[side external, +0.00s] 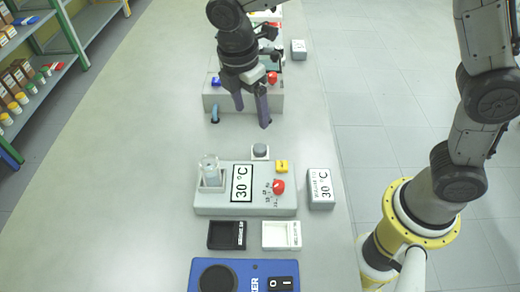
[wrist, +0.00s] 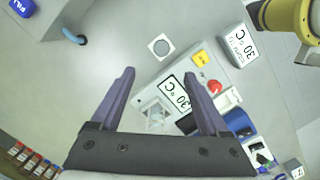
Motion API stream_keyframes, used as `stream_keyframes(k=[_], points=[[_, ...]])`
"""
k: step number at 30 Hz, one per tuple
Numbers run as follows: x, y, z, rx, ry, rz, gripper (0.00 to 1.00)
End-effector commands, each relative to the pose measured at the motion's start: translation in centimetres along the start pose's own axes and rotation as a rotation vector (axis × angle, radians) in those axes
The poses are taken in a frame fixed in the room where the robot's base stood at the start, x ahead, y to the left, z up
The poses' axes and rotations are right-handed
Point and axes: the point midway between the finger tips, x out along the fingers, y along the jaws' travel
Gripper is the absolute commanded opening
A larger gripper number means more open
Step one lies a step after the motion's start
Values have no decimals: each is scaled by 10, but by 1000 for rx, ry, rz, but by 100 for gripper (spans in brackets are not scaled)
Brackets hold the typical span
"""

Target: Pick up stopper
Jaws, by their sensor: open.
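A grey round piece that looks like the stopper (side external: 260,149) sits on a small white square base, just behind the white heater unit. It also shows in the wrist view (wrist: 161,46), beyond my fingertips and near the top centre. My gripper (side external: 251,112) is open and empty, pointing down above the bench, with its two purple fingers apart. In the wrist view my gripper (wrist: 159,74) has nothing between its fingers. A clear glass vessel (side external: 210,168) stands in the left part of the heater unit.
The white heater unit (side external: 220,208) has a 30 °C display, red knob and yellow button. A labelled white box (side external: 320,189) stands to its right. Black (side external: 227,235) and white (side external: 281,235) trays and a blue device (side external: 245,268) lie in front. Another grey unit (side external: 215,104) stands behind. The bench's left side is clear.

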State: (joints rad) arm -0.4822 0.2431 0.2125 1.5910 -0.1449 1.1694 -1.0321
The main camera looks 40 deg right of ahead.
Motion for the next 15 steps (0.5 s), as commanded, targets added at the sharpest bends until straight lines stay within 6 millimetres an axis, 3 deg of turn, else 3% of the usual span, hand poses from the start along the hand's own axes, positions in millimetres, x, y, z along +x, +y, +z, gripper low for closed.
stream_keyframes(k=[9,15], points=[[58,-1,2,3,-2,-3,79],[75,-1,2,3,0,-1,79]])
